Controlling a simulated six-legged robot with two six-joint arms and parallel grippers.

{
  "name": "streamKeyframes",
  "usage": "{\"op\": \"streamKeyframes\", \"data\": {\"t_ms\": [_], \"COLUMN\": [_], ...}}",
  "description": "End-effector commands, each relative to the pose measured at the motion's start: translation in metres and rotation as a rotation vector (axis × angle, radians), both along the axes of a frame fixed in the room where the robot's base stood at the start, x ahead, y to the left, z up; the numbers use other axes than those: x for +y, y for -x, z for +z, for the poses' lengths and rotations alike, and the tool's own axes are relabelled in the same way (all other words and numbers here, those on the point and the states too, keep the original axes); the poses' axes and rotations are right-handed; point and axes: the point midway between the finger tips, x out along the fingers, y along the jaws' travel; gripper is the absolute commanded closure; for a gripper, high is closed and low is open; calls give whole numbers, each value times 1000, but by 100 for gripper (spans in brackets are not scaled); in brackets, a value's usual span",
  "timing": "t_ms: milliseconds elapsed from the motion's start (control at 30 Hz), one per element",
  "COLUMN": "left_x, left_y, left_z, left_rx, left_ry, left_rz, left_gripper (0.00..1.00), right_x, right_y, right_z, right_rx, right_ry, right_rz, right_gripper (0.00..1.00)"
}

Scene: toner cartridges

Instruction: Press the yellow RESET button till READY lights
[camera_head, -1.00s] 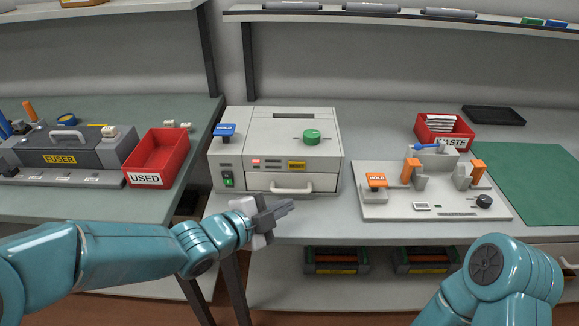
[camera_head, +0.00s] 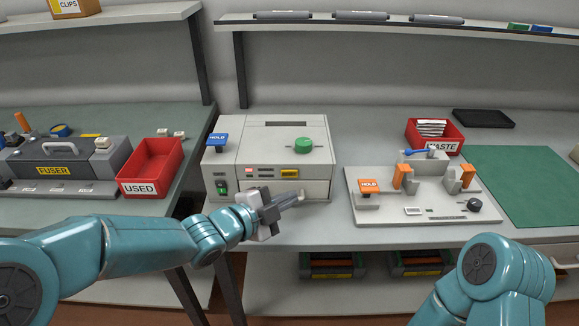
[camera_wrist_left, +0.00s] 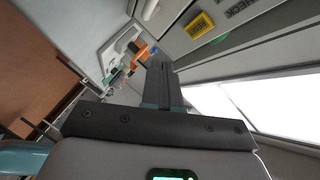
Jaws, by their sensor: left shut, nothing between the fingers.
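The yellow RESET button (camera_head: 289,173) is on the front face of the light grey machine (camera_head: 230,160), right of a small lit red indicator (camera_head: 249,170). It also shows near the top of the left wrist view (camera_wrist_left: 199,25). No lit READY lamp can be made out. My left gripper (camera_head: 300,196) is shut and empty, in front of the machine's drawer and a little below the button. It appears apart from the button. In the left wrist view the closed fingers (camera_wrist_left: 163,80) point up the picture, with the button to their right. My right gripper is out of view.
A blue HOLD knob (camera_head: 217,139) and a green knob (camera_head: 303,146) top the machine; a green-lit switch (camera_head: 221,187) is low left. A red USED bin (camera_head: 150,168) stands left. A grey fixture (camera_head: 420,205) with orange clamps stands right on the bench.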

Motion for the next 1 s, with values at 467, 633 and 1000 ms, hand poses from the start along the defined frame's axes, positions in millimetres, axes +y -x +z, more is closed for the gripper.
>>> {"op": "streamKeyframes", "data": {"t_ms": [467,633,1000], "left_x": [1,1,1], "left_y": [-44,-45,-45], "left_z": [0,-1,-1], "left_rx": [1,1,1], "left_ry": [0,1,1], "left_rz": [0,0,0], "left_gripper": [100,100,100], "right_x": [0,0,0], "right_y": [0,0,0], "right_z": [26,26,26], "right_rx": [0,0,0], "right_ry": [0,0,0], "right_rz": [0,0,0], "right_gripper": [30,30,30]}}
